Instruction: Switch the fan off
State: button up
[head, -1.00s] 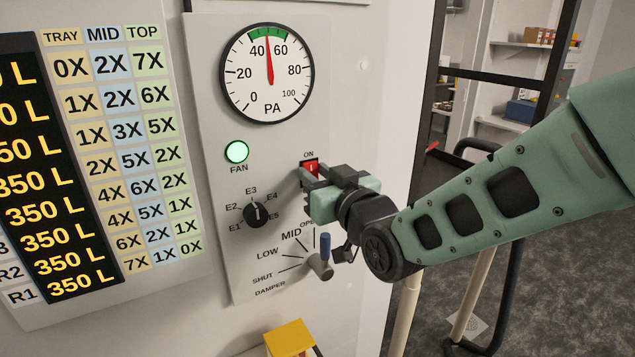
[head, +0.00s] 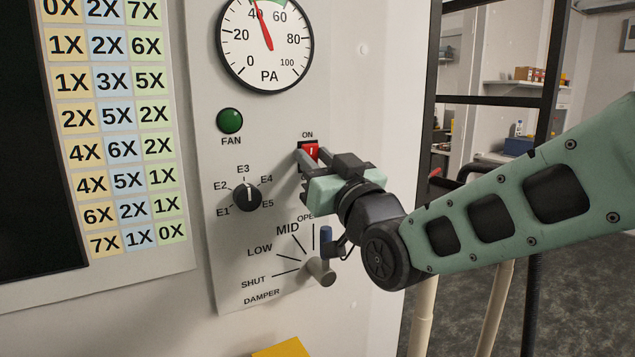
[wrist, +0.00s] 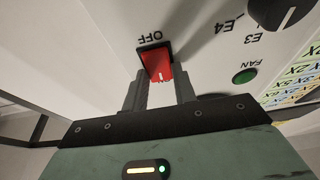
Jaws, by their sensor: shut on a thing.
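The red fan rocker switch (head: 309,152) sits on the grey panel below the word ON; the wrist view shows the red switch (wrist: 156,62) beside the word OFF. My gripper (head: 308,160) is at the switch with its fingers either side of the red rocker, shut on it. The wrist view shows the two fingertips (wrist: 160,88) at the rocker's edge. The round FAN lamp (head: 230,120) is dark green, unlit. The PA gauge (head: 265,45) needle points a little above 40.
The display (head: 35,180) at the left is black. A yellow block (head: 283,348) shows at the bottom edge.

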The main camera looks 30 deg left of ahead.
dwell(0.3)
jog(key=o, duration=1)
jog(key=shift+d, duration=0.1)
jog(key=b+v, duration=0.6)
jog(key=v, duration=1.1)
jog(key=shift+f, duration=0.2)
jog(key=shift+s, duration=0.1)
